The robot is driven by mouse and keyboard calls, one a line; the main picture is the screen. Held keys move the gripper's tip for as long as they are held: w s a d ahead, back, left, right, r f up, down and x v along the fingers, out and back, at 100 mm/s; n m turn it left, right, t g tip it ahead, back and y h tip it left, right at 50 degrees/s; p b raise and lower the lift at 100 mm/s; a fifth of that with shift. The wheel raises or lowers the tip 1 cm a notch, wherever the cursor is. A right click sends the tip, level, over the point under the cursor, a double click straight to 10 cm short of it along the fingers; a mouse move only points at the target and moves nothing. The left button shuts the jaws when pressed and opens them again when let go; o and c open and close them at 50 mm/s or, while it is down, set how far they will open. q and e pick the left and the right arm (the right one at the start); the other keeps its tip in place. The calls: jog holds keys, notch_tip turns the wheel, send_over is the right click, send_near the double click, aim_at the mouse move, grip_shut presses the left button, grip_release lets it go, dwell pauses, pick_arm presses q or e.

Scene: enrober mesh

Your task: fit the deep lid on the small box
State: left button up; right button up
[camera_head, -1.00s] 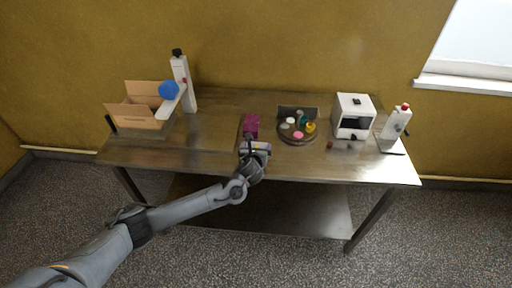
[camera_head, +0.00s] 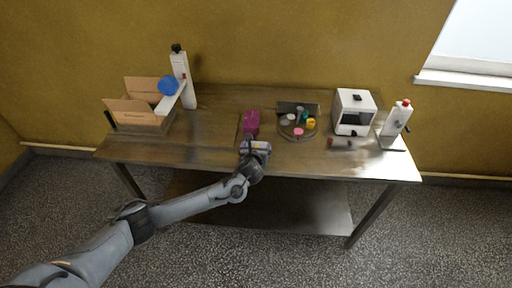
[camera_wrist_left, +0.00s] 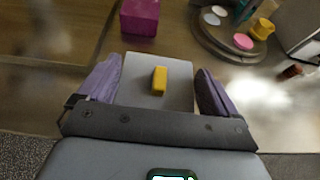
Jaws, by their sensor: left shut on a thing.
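The small box is most likely the magenta block (camera_head: 251,122) near the middle of the table; it also shows at the top of the left wrist view (camera_wrist_left: 140,16). My left gripper (camera_head: 255,149) is at the table's front edge, just in front of the magenta box. In the left wrist view its purple fingers (camera_wrist_left: 155,88) are shut on a pale grey flat-topped piece with a yellow block on it, which looks like the deep lid (camera_wrist_left: 136,72). The lid appears apart from the box. Its underside is hidden. My right gripper is not in view.
Right of the box is a round tray (camera_head: 287,135) with several small coloured pieces. Further right stand a white cabinet (camera_head: 353,103) and a white dispenser (camera_head: 396,120). A cardboard box (camera_head: 137,112) and a white post (camera_head: 182,78) with a blue disc stand at the left. The table between is clear.

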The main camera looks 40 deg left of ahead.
pick_arm(q)
jog(key=o, duration=0.7)
jog(key=shift+p+v, duration=0.85)
jog(key=shift+v, duration=4.55)
